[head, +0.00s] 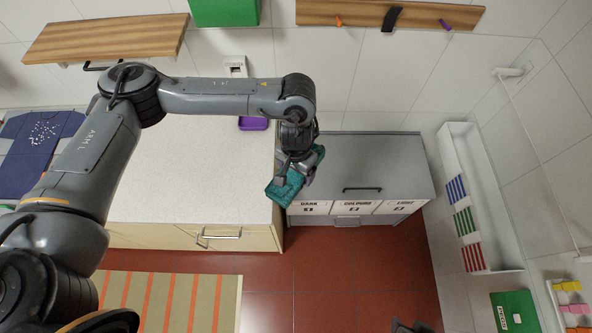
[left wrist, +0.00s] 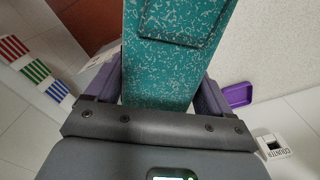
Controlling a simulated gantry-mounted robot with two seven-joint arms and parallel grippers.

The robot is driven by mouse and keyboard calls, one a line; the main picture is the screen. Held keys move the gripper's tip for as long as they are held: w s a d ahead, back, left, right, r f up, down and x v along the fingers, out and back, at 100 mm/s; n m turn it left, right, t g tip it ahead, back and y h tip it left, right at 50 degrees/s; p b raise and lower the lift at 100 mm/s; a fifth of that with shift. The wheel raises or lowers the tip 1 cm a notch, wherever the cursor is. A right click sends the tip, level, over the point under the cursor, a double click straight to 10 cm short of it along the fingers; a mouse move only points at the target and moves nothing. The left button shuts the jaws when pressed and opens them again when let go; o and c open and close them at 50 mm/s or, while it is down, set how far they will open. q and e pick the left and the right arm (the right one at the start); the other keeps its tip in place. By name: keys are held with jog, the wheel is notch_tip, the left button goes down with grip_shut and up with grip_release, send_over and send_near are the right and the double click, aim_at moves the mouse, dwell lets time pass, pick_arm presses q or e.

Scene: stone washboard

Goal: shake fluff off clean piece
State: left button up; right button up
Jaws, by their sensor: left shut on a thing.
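My left gripper (head: 293,172) is shut on a teal piece (head: 283,189) and holds it in the air near the right end of the pale counter. In the left wrist view the teal piece (left wrist: 160,65) fills the space between the purple fingers. It is covered in white flecks and has a raised or stitched rectangle; I cannot tell whether the flecks are fluff or pattern. A dark blue item (head: 35,150) with loose white bits lies at the left end of the counter. A dark shape at the bottom edge may be part of my right gripper (head: 411,326).
A pale counter (head: 190,170) carries a small purple tray (head: 253,124), also in the left wrist view (left wrist: 238,95). Right of it stands a grey-topped unit (head: 375,160) with labelled bins (head: 353,208). A striped mat (head: 165,300) lies on the red floor. A green box (head: 514,312) is at lower right.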

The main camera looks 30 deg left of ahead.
pick_arm(q)
notch_tip(320, 180, up, 20)
jog(key=shift+f, duration=10.05)
jog(key=shift+r, duration=0.1)
